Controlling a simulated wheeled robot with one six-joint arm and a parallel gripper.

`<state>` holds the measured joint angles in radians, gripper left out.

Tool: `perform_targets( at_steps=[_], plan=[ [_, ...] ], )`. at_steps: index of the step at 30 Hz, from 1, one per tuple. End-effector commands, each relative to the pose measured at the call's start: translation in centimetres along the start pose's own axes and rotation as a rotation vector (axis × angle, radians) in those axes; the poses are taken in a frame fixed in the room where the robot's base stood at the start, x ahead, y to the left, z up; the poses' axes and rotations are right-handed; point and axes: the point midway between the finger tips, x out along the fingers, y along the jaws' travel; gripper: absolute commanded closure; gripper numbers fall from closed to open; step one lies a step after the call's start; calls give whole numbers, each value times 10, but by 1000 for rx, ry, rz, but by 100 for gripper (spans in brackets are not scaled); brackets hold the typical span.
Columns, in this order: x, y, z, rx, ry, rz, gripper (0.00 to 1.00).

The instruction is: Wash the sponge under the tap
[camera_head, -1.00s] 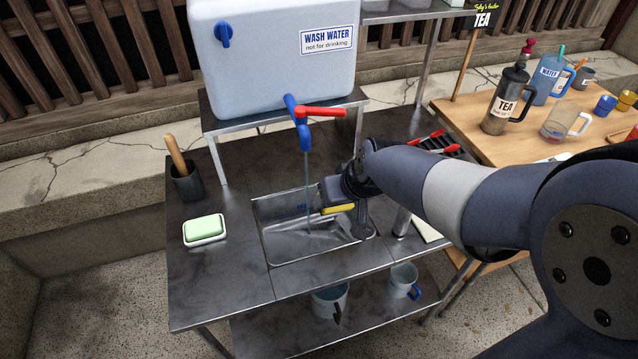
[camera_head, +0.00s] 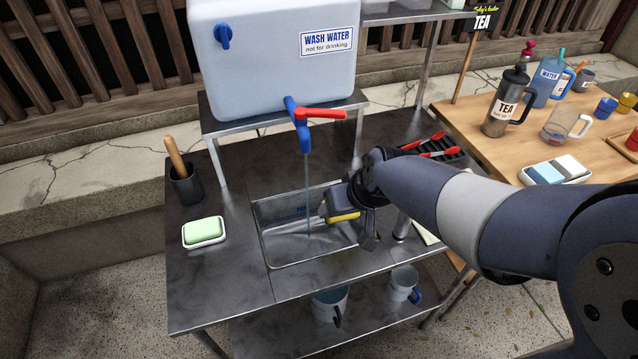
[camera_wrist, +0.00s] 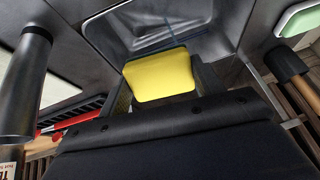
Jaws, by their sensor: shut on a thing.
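The yellow sponge (camera_head: 344,217) is held in my gripper (camera_head: 338,208), which is shut on it over the right part of the sink basin. In the wrist view the sponge (camera_wrist: 160,78) shows its broad yellow face between the fingers. The blue tap (camera_head: 303,135) with its red lever (camera_head: 320,113) sits under the wash water tank (camera_head: 270,50). A thin stream of water (camera_head: 307,190) falls from the spout into the metal sink (camera_head: 285,262). The sponge is just right of the stream, apart from it as far as I can see.
A green soap bar (camera_head: 203,229) on a white dish and a dark pot (camera_head: 186,185) with a wooden handle stand left of the sink. Red-handled utensils (camera_head: 438,147) lie in a black rack at right. A wooden table (camera_head: 480,150) with tea things stands beyond.

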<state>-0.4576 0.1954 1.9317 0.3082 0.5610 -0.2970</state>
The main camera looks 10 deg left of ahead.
Motion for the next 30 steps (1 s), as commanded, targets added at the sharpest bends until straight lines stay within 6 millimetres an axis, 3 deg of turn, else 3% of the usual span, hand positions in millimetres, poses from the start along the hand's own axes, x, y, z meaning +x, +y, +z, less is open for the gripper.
perform_targets(
  at_steps=[17, 30],
  plan=[
    [-1, 0, 0, 0, 0, 0, 55],
    [-40, 4, 14, 1, 1, 0, 55]
  ],
)
